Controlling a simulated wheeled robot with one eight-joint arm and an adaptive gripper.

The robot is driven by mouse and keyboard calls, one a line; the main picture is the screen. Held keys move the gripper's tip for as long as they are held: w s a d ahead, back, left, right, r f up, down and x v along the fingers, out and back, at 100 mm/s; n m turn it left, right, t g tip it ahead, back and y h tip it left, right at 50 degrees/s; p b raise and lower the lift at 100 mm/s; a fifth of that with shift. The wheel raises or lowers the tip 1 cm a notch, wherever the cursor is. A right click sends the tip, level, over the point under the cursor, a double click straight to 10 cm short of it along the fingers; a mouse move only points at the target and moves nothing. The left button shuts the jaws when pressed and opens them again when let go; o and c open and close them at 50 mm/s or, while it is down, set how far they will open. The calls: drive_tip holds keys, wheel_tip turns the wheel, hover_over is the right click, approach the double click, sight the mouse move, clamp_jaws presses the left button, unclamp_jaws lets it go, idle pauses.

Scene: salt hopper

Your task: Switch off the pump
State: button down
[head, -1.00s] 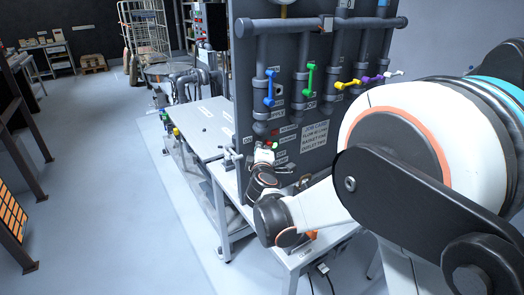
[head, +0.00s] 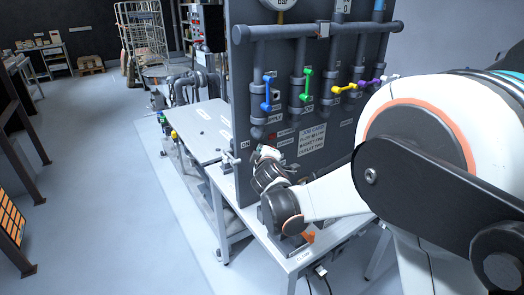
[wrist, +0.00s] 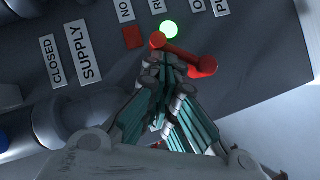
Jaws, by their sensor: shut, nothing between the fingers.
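In the wrist view a red lever-shaped switch (wrist: 187,54) sits on the grey panel, slanting from a round knob at upper left down to a thicker end at right. A green lamp (wrist: 169,29) glows just above it. My gripper (wrist: 170,68) is shut and empty. Its tips are right beside the lever's lower side and overlap it in the picture; I cannot tell whether they touch. In the head view my gripper (head: 266,155) is at the lower front of the panel and hides the switch. Nearby labels are cut off at the frame edge.
A dark red square (wrist: 132,38) and labels reading CLOSED and SUPPLY (wrist: 90,50) are left of the switch. Blue (head: 267,93), green (head: 306,86) and yellow (head: 344,88) valve handles are higher on the panel (head: 330,110). A pale bench (head: 290,255) lies below.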

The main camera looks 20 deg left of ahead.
drive_tip(key=shift+w+d+f+m+g+y+p, duration=0.25)
drive_tip(key=shift+w+d+m+g+p, duration=0.05)
drive_tip(key=shift+w+d+m+g, duration=0.3)
drive_tip(key=shift+w+d+f+m+g+y+p, duration=0.3)
drive_tip(key=shift+w+d+m+g, duration=0.15)
drive_tip(key=shift+m+g, duration=0.25)
drive_tip(key=shift+w+d+f+m+g+y+p, duration=0.25)
drive_tip(key=shift+w+d+m+g, duration=0.2)
drive_tip(key=shift+w+m+g, duration=0.2)
